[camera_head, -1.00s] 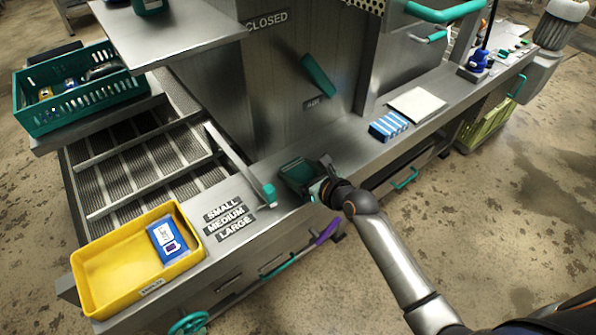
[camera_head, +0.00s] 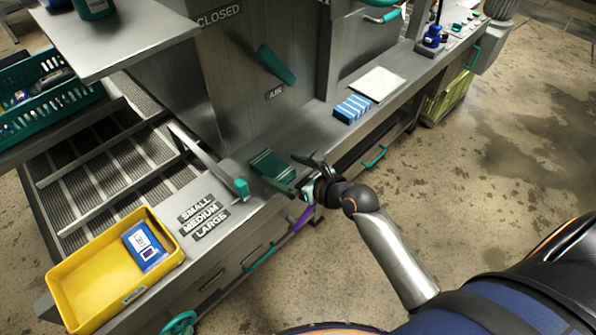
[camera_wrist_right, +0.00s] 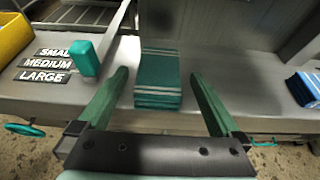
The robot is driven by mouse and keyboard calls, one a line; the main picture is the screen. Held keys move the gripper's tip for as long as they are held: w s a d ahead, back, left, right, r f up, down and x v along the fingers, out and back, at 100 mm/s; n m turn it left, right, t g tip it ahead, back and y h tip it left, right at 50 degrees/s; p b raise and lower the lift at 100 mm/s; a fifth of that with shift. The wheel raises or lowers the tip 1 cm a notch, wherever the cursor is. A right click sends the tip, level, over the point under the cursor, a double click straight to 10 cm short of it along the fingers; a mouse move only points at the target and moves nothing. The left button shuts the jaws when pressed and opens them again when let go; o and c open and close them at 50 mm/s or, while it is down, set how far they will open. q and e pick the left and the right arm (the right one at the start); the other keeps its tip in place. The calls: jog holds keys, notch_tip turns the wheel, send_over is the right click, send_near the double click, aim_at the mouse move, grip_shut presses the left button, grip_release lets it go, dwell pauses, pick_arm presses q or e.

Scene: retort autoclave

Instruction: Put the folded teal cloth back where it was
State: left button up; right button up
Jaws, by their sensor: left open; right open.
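The folded teal cloth (camera_head: 272,167), with pale stripes, lies on the steel counter to the right of the size labels. It also shows in the right wrist view (camera_wrist_right: 158,80), lying flat as a layered stack. My right gripper (camera_head: 291,176) is open and empty, just on the front side of the cloth. In the right wrist view the green fingers (camera_wrist_right: 160,76) stand apart, one on each side of the cloth's near end, with a gap on both sides. My left gripper is not in view.
A yellow tray (camera_head: 62,270) holding a blue-and-white pack (camera_head: 147,246) stands at the left. A teal-tipped lever (camera_head: 240,187) rises left of the cloth. Blue-striped packs (camera_head: 352,109) and a pale sheet (camera_head: 377,84) lie further right on the counter. A teal crate (camera_head: 60,112) is at the far left.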

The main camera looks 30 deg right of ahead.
jog(key=s+f+n+g, duration=0.1)
jog(key=s+f+n, duration=0.4)
jog(key=n, duration=0.6)
jog(key=s+a+f+n+g+h, duration=0.1)
jog(key=s+f+n, duration=0.3)
jog(key=s+n, duration=0.4)
jog(key=s+f+n+g+h, duration=0.1)
jog(key=s+f+n, duration=0.4)
jog(key=n, duration=1)
jog(key=shift+s+a+f+g, duration=0.3)
jog(key=shift+s+f, duration=0.05)
jog(key=shift+s, duration=0.85)
